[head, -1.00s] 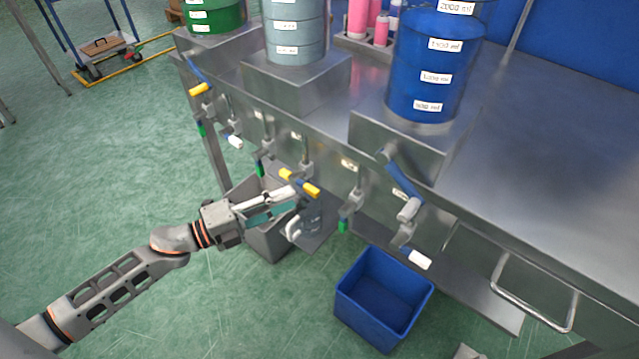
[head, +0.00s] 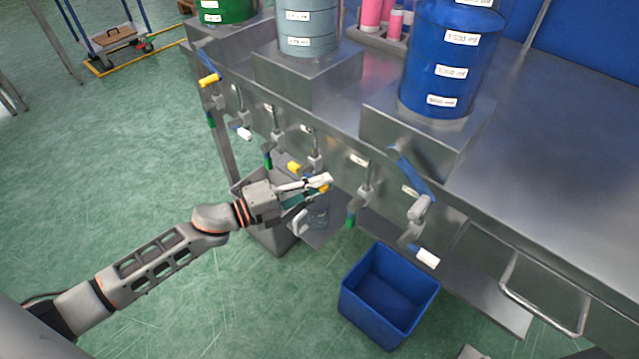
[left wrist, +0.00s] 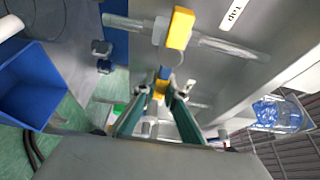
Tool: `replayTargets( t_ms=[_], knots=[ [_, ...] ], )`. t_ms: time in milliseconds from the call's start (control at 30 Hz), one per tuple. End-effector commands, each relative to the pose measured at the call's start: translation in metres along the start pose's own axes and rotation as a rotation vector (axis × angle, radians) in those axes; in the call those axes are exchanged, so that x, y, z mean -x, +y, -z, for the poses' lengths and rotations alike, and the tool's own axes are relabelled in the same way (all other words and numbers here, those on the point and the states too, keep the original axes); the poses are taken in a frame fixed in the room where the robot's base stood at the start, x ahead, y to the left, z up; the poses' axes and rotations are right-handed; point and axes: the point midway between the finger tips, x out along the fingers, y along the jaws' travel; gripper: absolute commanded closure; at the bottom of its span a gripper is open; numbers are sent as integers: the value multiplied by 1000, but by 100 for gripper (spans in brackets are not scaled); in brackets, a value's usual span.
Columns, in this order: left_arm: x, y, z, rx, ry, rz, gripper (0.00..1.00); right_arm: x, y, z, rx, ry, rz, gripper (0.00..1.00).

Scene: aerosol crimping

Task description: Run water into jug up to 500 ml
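A clear jug (head: 319,216) with a pale handle stands below the middle tap, partly hidden by my gripper; its contents cannot be read. The tap's yellow-ended handle (head: 325,188) is at my left gripper (head: 322,183). In the left wrist view, the fingers of my left gripper (left wrist: 165,90) point at a yellow and blue handle end (left wrist: 160,87) that lies between their tips. Whether they grip it or only straddle it is unclear. My right gripper is not in view.
A steel bench (head: 570,170) carries a grey-blue drum (head: 310,35), a green drum (head: 228,12) and a blue drum (head: 445,70). More taps line its front. A blue bin (head: 388,300) stands on the floor.

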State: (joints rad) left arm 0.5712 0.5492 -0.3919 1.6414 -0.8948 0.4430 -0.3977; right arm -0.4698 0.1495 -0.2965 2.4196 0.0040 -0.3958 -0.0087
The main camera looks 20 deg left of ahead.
Motion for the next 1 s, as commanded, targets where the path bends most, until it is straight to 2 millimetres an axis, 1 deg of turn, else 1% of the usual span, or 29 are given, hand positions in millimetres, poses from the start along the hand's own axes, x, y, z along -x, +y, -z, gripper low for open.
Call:
replayTargets(
  t_ms=[267, 467, 633, 833, 1000],
  knots=[
    [0, 0, 0, -5, 0, -2, 100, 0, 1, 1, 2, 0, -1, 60],
    [0, 0, -1, -57, 0, -20, 100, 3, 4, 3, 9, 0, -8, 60],
    [0, 3, -2, -153, -1, -58, 100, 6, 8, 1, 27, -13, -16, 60],
    [0, 10, -4, -301, -1, -117, 100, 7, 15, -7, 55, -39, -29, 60],
    [1, 16, -6, -423, -1, -168, 100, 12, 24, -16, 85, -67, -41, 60]
  ],
)
